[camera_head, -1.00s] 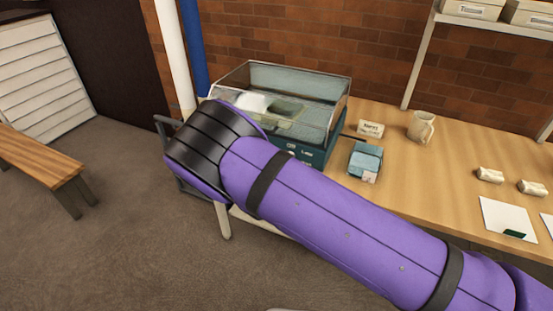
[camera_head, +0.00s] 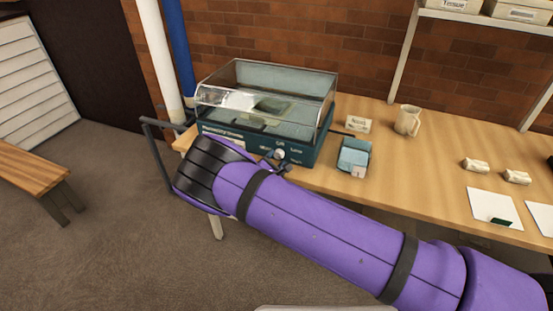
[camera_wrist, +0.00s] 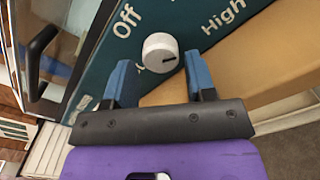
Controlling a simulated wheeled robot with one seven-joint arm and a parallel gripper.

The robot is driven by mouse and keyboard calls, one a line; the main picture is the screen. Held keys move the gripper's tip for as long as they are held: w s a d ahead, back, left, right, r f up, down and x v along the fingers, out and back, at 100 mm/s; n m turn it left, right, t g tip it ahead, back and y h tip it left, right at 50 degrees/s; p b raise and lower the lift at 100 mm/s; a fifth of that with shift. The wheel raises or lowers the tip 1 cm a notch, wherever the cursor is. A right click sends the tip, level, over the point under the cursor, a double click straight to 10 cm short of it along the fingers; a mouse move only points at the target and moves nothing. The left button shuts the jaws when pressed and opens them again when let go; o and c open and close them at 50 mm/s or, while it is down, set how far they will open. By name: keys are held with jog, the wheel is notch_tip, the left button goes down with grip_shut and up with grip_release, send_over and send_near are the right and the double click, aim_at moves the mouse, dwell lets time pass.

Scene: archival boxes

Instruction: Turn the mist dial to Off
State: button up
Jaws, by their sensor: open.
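The mist dial (camera_wrist: 160,52) is a pale round knob with a short dark mark on its face, set on a teal panel (camera_wrist: 185,20). The panel reads "Off" (camera_wrist: 126,20) to the dial's upper left and "High" (camera_wrist: 223,15) to its upper right; another label beside the dial is mostly hidden. The mark lies toward the right in the wrist view. My gripper (camera_wrist: 161,80) is open, its blue fingers on either side just below the dial, with nothing between them. In the head view the dial (camera_head: 279,154) is on the front of the clear-lidded teal box (camera_head: 318,142).
The box stands at the left end of a wooden table (camera_head: 420,155). A blue tray (camera_head: 354,157), a small label block (camera_head: 358,124) and a beige mug (camera_head: 408,120) are to its right. A dark rail (camera_head: 155,150) is at the table's left end.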

jog(key=shift+w+d, duration=0.25)
jog(key=shift+w, duration=0.35)
jog(key=c, duration=0.7)
jog(key=shift+o, duration=0.2)
